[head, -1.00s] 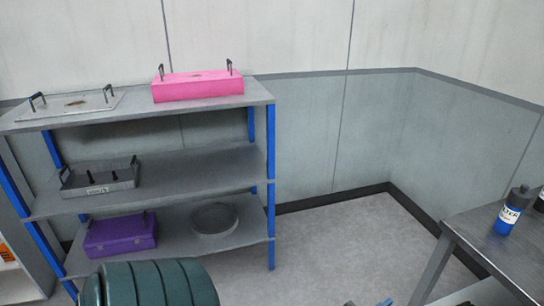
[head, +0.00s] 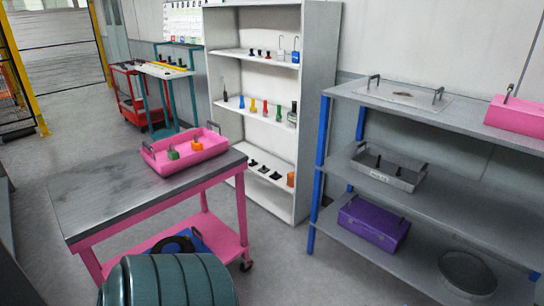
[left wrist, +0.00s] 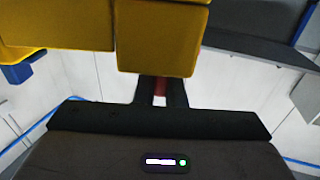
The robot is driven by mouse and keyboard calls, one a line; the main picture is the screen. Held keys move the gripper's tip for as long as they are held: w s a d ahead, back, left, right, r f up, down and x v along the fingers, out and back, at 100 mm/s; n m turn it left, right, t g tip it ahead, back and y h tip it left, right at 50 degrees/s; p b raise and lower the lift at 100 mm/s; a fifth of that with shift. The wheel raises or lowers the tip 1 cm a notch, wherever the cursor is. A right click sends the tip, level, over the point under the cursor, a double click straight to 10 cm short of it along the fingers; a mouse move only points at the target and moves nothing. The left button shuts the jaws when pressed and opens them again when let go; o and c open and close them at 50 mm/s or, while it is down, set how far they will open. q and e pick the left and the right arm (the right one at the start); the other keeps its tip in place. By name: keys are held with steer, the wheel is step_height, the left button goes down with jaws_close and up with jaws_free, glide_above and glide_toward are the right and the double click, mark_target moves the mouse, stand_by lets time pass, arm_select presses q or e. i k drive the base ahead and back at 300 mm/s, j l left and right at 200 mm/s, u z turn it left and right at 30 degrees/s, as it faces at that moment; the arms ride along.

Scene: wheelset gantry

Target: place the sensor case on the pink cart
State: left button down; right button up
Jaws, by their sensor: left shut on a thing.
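The pink cart (head: 245,206) stands at left-centre in the head view, with a grey top (head: 110,195) and pink legs. A pink tray (head: 185,165) with handles sits on the top's far right part, holding a small green and a small orange piece. My left gripper (left wrist: 160,88) shows only in the left wrist view. Its dark fingers are shut on a reddish part, below a large yellow blocky thing (left wrist: 157,40). The yellow thing may be the sensor case; its full shape is cut off. My right gripper is not in view.
The left and near part of the cart top is bare. A white shelf (head: 312,110) with small parts stands behind it. A grey shelf with blue posts (head: 321,140) at right holds a purple case (head: 375,222) and a pink box (head: 515,115). A red cart (head: 130,105) stands farther back.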

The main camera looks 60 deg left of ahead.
mark_target(107, 193)
steer(key=u, duration=1.9)
steer(key=i+j+u, duration=0.1)
steer(key=i+u, duration=0.2)
steer(key=i, duration=0.25)
steer(key=i+u, duration=0.35)
steer(key=i, duration=0.15)
steer(key=i+j, duration=0.15)
